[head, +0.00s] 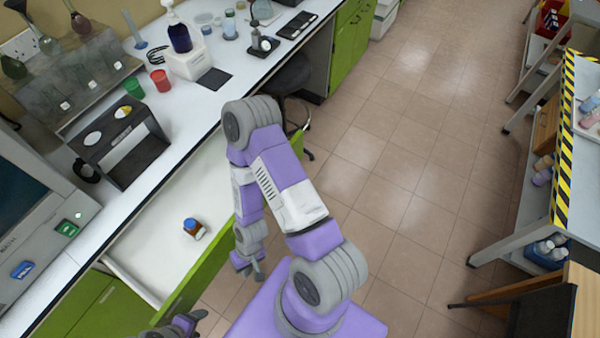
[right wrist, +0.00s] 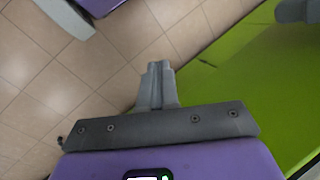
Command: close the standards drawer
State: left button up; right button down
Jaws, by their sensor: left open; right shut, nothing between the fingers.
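The standards drawer (head: 160,235) stands pulled out from under the white counter, its green front (head: 207,268) facing the aisle. A small brown bottle with a blue cap (head: 193,229) stands inside it. My left gripper (head: 195,319) is open at the bottom edge, near the near end of the drawer front, and partly cut off.
The counter above holds a dark stand (head: 115,140), a green cup (head: 134,87), a red cup (head: 160,80) and a pump bottle (head: 180,38). A dark stool (head: 287,75) stands beyond my right arm. A striped-edge bench (head: 562,150) is at right. The floor between is clear.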

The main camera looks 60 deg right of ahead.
jog(key=s+d+f+m+g+y+b, duration=0.25)
jog(key=s+d+f+m+b, duration=0.2)
jog(key=m, duration=0.25)
jog(key=w+d+r+m+t+y+b, duration=0.1)
jog(key=w+d+m+t+y+b, duration=0.1)
jog(key=d+m+t, duration=0.5)
jog(key=w+d+m+t+y+b, duration=0.25)
jog(key=d+m+t, duration=0.25)
jog(key=m, duration=0.4)
jog(key=s+d+r+m+t+h+b, duration=0.1)
jog(key=s+d+r+m+t+h, duration=0.25)
jog(key=d, duration=0.55)
jog(key=s+d+m+t+h, duration=0.2)
jog(key=d+m+t+h, duration=0.4)
jog(key=d, duration=0.4)
jog(key=w+a+n+b, duration=0.1)
jog(key=w+b, duration=0.2)
jog(key=w, duration=1)
jog(key=shift+w+g, duration=0.4)
jog(key=shift+f+h, duration=0.1)
jog(key=shift+h, duration=0.15)
